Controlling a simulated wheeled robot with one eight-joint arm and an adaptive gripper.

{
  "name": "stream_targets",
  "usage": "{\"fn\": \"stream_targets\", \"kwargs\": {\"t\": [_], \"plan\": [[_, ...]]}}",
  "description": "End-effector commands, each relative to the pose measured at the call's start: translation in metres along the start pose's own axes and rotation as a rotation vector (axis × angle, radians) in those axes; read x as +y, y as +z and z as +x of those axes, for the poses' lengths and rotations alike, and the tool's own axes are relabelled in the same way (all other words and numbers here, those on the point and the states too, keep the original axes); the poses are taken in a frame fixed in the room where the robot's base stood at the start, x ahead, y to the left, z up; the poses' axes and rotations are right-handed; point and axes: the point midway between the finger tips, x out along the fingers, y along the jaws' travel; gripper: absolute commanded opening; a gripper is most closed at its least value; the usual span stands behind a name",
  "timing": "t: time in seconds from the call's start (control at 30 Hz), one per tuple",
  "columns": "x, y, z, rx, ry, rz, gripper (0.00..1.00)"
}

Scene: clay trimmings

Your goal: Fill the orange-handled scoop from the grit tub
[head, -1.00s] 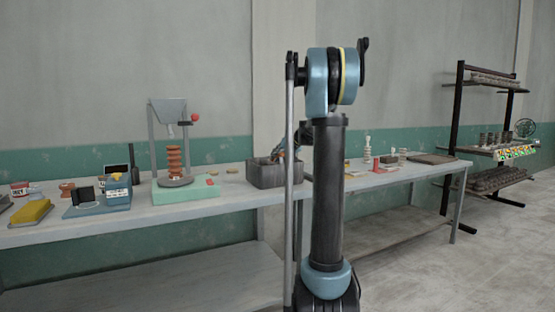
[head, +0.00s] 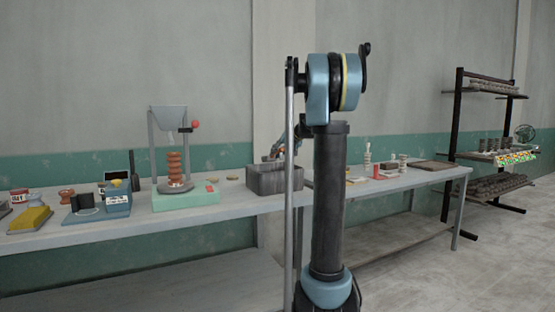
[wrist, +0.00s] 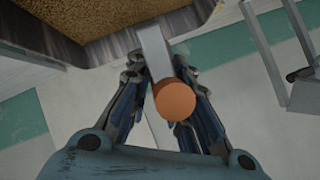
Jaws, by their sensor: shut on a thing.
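My gripper (wrist: 172,95) is shut on the orange-handled scoop. In the wrist view the scoop's round orange handle end (wrist: 175,99) shows between the fingers, and its pale grey shank (wrist: 154,50) runs up towards the grit tub. I cannot make out the scoop's bowl or what it holds. The grit tub's mottled grey wall (wrist: 203,14) is at the top of the wrist view, with brown grit (wrist: 105,18) inside. In the head view the tub (head: 272,184) stands on the bench, and my gripper (head: 276,152) is just above it, partly hidden by my arm.
A hopper stand (head: 167,120) with a green base and stacked orange-brown rings is left of the tub. A blue box (head: 118,197) and a yellow block (head: 31,219) are farther left. Small items and a dark board (head: 435,165) lie to the right. A rack (head: 485,150) stands beyond.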

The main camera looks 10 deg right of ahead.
Motion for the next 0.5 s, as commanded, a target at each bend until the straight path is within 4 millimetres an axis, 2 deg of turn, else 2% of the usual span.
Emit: {"fn": "stream_targets", "kwargs": {"t": [0.5], "plan": [[-0.018,-0.022,-0.018,0.000,0.000,0.000,0.00]]}}
